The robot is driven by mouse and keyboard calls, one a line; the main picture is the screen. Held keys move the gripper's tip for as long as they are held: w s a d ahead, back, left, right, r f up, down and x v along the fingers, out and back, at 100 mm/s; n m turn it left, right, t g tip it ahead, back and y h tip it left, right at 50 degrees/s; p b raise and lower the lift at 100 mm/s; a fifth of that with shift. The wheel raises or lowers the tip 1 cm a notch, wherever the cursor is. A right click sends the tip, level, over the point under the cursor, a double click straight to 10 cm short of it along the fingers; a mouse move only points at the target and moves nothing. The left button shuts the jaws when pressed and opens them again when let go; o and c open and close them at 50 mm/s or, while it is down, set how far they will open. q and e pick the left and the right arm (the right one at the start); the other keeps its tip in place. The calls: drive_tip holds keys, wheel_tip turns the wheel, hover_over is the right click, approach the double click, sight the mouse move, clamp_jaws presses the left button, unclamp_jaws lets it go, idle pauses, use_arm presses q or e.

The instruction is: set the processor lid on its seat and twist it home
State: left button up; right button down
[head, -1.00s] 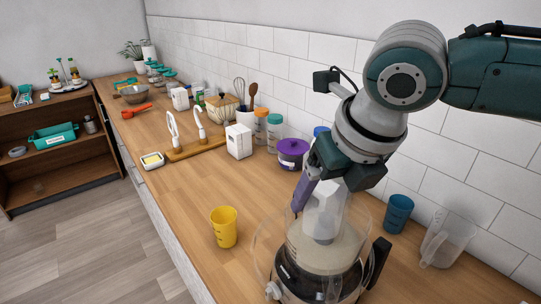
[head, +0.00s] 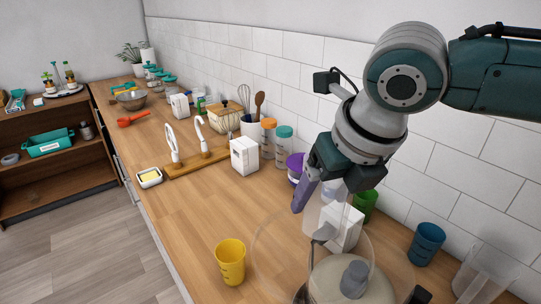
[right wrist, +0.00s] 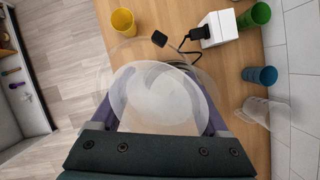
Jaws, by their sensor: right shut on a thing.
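The food processor (head: 325,283) stands at the bottom of the head view, cut off by the edge. A grey hub (head: 354,279) shows in its middle. The clear processor lid (head: 262,240) is a wide see-through disc over the processor's top. My right gripper (head: 322,203) is shut on the lid's clear upright part, pointing down. In the right wrist view the clear lid (right wrist: 160,95) lies between my purple fingers (right wrist: 166,118). I cannot tell whether the lid touches its seat or hangs above it. My left gripper is out of view.
A yellow cup (head: 230,263) stands left of the processor. A white box (head: 348,229) with a black plug, a green cup (head: 366,204), a blue cup (head: 426,244) and a clear jug (head: 486,272) stand along the wall side.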

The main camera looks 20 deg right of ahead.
drive_tip(key=shift+d+r+p, duration=0.1)
drive_tip(key=shift+r+p, duration=0.05)
drive_tip(key=shift+p, duration=0.15)
drive_tip(key=shift+s+d+p, duration=0.25)
drive_tip(key=shift+d+p, duration=0.05)
drive_tip(key=shift+d, duration=0.35)
drive_tip(key=shift+s+d+p, duration=0.25)
drive_tip(key=shift+d, duration=0.35)
drive_tip(key=shift+s+d+f, duration=0.3)
drive_tip(key=shift+d+f, duration=0.05)
drive_tip(key=shift+d, duration=0.4)
drive_tip(key=shift+s+d+f, duration=0.3)
drive_tip(key=shift+d, duration=0.5)
drive_tip(key=shift+s+d+f, duration=0.3)
drive_tip(key=shift+d+f, duration=0.05)
drive_tip(key=shift+d, duration=0.4)
drive_tip(key=shift+p, duration=0.4)
drive_tip(key=shift+f, duration=0.15)
drive_tip(key=shift+f, duration=0.35)
